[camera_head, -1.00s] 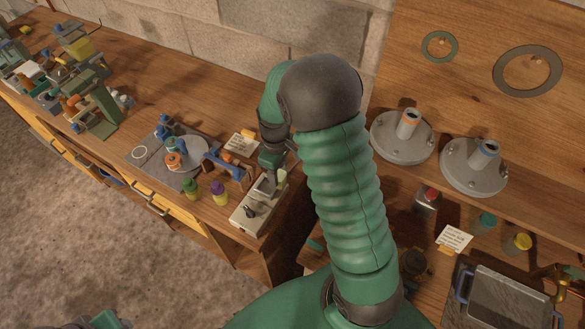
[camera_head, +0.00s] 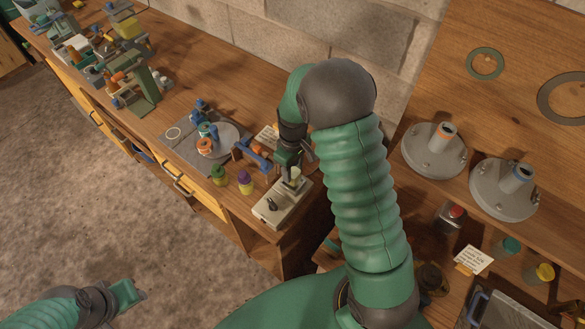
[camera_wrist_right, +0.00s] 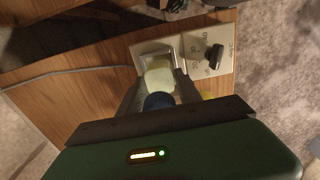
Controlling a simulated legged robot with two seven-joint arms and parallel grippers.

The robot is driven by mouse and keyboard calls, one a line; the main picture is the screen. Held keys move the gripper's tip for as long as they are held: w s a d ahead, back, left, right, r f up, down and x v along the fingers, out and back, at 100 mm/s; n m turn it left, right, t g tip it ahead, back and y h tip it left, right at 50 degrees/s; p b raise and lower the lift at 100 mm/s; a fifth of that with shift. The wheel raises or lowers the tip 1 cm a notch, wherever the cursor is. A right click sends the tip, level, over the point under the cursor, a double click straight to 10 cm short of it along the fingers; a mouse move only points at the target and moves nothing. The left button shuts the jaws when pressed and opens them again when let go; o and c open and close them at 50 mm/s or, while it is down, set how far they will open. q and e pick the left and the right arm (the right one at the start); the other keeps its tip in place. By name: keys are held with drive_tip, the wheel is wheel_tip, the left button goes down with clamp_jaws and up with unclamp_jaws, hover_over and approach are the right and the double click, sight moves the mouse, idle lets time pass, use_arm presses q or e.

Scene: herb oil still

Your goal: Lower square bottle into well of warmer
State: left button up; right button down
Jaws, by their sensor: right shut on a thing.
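The warmer (camera_head: 273,210) is a pale box with a black knob at the right end of the left bench. It also shows in the wrist view (camera_wrist_right: 222,52), with a square metal-rimmed well (camera_wrist_right: 144,48). My right gripper (camera_head: 290,178) points down over the warmer's back part. In the wrist view my right gripper (camera_wrist_right: 158,88) is shut on the square bottle (camera_wrist_right: 158,78), pale yellow with a dark blue cap. The bottle lines up with the well; how deep it sits I cannot tell. My left gripper (camera_head: 130,292) is at the lower left, away from the bench; its jaws are unclear.
Two grey flanged stands (camera_head: 434,158) are on the right bench. The bench edge is close to the warmer.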

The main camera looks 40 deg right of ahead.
drive_tip(key=shift+r, duration=0.1)
idle(0.3)
drive_tip(key=shift+s+p, duration=0.1)
drive_tip(key=shift+p, duration=0.25)
drive_tip(key=shift+f+b, duration=0.65)
drive_tip(key=shift+f, duration=0.25)
drive_tip(key=shift+f, duration=0.5)
idle(0.4)
drive_tip(key=c, duration=0.7)
unclamp_jaws()
drive_tip(key=shift+c, duration=0.2)
